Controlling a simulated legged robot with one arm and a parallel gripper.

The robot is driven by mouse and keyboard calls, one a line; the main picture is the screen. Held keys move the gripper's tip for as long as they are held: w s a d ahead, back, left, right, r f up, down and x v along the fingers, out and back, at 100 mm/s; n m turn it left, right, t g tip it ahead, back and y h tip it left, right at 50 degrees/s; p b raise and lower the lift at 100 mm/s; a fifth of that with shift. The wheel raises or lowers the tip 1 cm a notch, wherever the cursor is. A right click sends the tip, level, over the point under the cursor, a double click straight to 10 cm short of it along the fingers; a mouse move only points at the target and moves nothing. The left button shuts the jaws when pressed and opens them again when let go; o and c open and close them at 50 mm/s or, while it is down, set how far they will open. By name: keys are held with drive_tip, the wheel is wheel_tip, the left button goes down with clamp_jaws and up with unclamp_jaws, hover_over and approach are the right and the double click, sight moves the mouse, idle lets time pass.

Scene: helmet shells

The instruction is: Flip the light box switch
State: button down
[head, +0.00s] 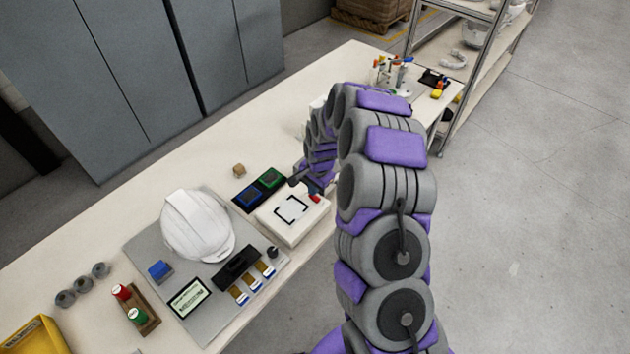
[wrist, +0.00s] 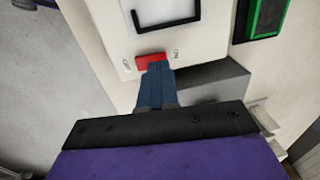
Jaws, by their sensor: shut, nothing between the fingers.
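The light box (head: 290,228) is a white box with a black-framed panel on top, on the table in the head view. Its white face (wrist: 165,28) fills the top middle of the wrist view. The red switch (wrist: 153,60) sits between OFF and ON markings; it also shows at the box's far right corner in the head view (head: 315,198). My gripper (wrist: 155,72) is shut and empty, its blue fingertips at the lower edge of the red switch. They overlap it in the picture; I cannot tell if they touch. In the head view my arm partly hides the gripper.
A white helmet (head: 197,225) stands on a grey board (head: 150,249) to the left. A small wooden block (head: 239,170) lies behind the trays.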

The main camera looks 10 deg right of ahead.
drive_tip(key=shift+w+f, duration=0.15)
drive_tip(key=shift+f, duration=0.55)
